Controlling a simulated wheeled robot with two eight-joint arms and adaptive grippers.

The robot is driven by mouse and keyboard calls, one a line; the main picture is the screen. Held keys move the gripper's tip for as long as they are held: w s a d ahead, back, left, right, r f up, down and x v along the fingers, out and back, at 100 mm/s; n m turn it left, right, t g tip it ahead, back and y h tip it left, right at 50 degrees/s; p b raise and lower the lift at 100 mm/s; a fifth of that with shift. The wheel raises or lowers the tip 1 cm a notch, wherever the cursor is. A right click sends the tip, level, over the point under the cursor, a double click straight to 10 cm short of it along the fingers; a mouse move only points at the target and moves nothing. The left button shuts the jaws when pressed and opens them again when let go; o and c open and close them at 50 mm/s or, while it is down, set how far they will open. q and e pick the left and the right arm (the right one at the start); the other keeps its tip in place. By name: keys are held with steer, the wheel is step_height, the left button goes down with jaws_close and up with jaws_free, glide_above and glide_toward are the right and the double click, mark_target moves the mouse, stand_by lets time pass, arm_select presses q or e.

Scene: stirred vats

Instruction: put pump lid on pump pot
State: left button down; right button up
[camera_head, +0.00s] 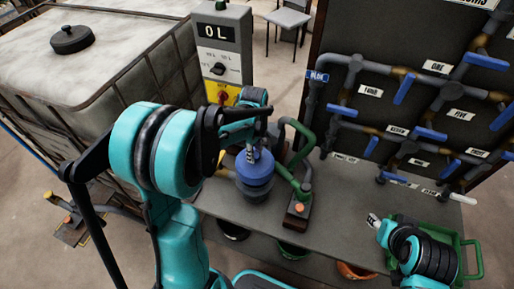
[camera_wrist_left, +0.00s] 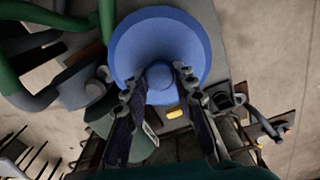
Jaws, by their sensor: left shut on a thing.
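My left gripper (camera_head: 252,146) is shut on the knob of the blue pump lid (camera_head: 262,166). In the left wrist view the lid (camera_wrist_left: 160,40) is a wide blue cone with its knob between the two fingers (camera_wrist_left: 161,84). The dark blue-grey pump pot (camera_head: 256,192) stands on the bench directly below the lid in the head view. I cannot tell whether the lid touches the pot's rim; in the wrist view the lid hides the pot. My right gripper (camera_head: 374,222) is at the bench's right side, by a green crate, small and hard to read.
Green pipework (camera_head: 300,178) rises close to the right of the pot. A grey control box (camera_head: 222,50) stands behind. The pipe board (camera_head: 425,105) with blue valve handles fills the right. The bench (camera_head: 345,195) is bare between the green pipe and the green crate (camera_head: 470,242).

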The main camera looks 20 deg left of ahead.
arm_select(q)
steer(key=shift+s+f, duration=0.25)
steer(key=shift+f, duration=0.1)
steer(key=shift+f+b, duration=0.35)
steer(key=shift+b, duration=0.15)
step_height(320, 180, down, 3)
steer(key=shift+w+r+b, duration=0.1)
steer(key=shift+w+b, duration=0.05)
steer(key=shift+b, duration=0.9)
steer(key=shift+f+b, duration=0.35)
steer(key=shift+f, duration=0.25)
steer(key=shift+f+b, duration=0.55)
steer(key=c, duration=1.6)
jaws_free()
steer(key=shift+o, duration=0.5)
